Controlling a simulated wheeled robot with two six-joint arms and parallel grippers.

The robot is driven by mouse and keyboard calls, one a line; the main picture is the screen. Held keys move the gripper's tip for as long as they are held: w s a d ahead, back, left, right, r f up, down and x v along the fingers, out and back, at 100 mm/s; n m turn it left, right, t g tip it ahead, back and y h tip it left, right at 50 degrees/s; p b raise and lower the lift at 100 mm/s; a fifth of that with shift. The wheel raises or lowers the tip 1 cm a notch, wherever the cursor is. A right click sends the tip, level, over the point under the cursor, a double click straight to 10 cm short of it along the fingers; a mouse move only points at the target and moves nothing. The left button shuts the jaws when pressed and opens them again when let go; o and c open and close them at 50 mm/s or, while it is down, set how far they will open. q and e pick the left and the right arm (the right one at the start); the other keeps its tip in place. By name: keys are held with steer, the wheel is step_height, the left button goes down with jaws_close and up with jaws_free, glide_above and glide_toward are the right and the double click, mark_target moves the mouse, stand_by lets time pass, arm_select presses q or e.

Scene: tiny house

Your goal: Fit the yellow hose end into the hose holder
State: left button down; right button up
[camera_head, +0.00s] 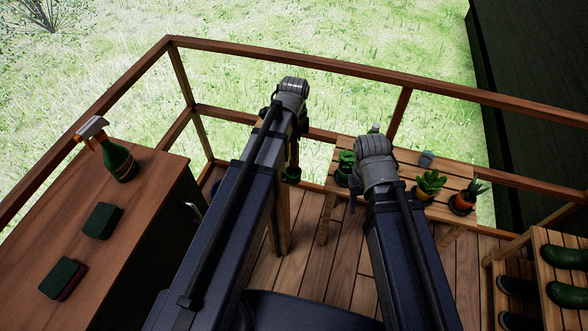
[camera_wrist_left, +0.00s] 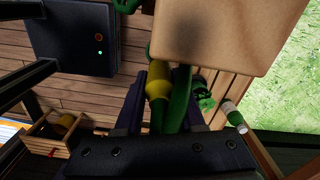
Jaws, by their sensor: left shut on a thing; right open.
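The yellow hose end (camera_wrist_left: 157,80) shows in the left wrist view between the fingers of my left gripper (camera_wrist_left: 168,88), which is shut on it. The green hose (camera_wrist_left: 180,98) runs down beside it. In the head view my left gripper (camera_head: 293,148) points down next to a wooden post (camera_head: 282,215). The pale wooden face (camera_wrist_left: 228,35) close ahead in the wrist view may be that post. I cannot make out the hose holder clearly. My right gripper (camera_head: 376,178) is open, over the front of the plant bench; its fingers are mostly hidden by its wrist.
A slatted bench (camera_head: 405,160) with several potted plants stands at the right. A cabinet (camera_head: 140,200) at the left carries a spray bottle (camera_head: 119,161) and two sponges. A wooden railing (camera_head: 300,66) closes off the deck.

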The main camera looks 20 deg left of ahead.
mark_target(294, 163)
arm_select(q)
steer(key=shift+f+b, duration=3.15)
steer(key=shift+f, duration=0.65)
steer(key=shift+r, duration=0.15)
steer(key=c, duration=1)
jaws_free()
steer(key=shift+f, duration=0.2)
steer(key=o, duration=0.5)
steer(key=shift+r, duration=0.1)
